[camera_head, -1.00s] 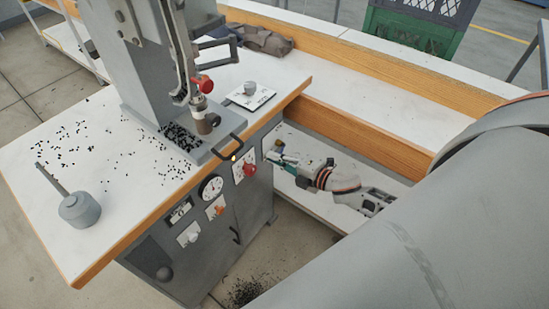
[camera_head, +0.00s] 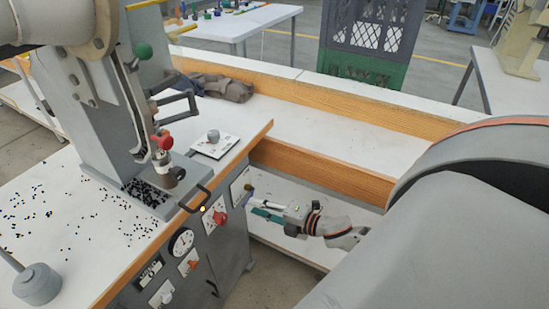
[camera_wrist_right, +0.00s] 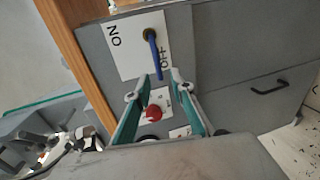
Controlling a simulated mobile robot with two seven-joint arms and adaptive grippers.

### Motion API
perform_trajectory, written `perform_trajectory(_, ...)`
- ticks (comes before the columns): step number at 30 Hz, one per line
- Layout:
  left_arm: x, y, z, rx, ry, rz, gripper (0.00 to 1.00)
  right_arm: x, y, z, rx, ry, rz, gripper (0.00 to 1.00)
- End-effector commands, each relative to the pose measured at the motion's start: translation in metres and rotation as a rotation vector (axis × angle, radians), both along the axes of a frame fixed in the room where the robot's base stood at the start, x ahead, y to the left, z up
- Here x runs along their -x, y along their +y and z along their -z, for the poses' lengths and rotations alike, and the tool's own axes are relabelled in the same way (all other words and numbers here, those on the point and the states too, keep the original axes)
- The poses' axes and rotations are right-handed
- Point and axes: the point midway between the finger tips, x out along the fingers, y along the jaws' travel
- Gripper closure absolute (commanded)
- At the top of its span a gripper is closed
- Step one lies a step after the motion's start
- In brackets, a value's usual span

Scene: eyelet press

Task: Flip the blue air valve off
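The blue air valve (camera_wrist_right: 153,55) is a blue lever on a dark pivot, on a white plate (camera_wrist_right: 125,60) marked ON and OFF. The lever lies across the OFF lettering. In the head view the plate (camera_head: 240,187) is on the cabinet's right-hand front, with a small bit of blue lever (camera_head: 250,190) showing. My right gripper (camera_wrist_right: 161,77) has two green-sided fingers, spread apart. The lever's free end shows between the fingertips in the wrist view; contact is not clear. The right gripper (camera_head: 259,204) is in front of the plate in the head view. My left gripper is out of view.
A red knob (camera_head: 220,217), a dial gauge (camera_head: 181,242) and an orange knob (camera_head: 192,263) sit left of the valve on the cabinet. A wooden-edged bench (camera_head: 330,178) stands behind my right arm.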

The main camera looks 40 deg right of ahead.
Motion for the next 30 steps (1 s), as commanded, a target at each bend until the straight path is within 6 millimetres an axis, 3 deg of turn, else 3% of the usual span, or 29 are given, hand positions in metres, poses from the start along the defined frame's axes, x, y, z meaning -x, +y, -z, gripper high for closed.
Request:
perform_trajectory(6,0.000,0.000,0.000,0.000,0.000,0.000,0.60,0.038,-0.013,-0.007,0.001,0.002,0.001,0.77)
perform_trajectory(12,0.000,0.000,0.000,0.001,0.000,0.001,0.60,0.058,-0.021,-0.012,0.001,0.001,0.001,0.77)
perform_trajectory(30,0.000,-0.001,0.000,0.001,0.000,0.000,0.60,0.064,-0.023,-0.013,0.001,0.000,0.000,0.77)
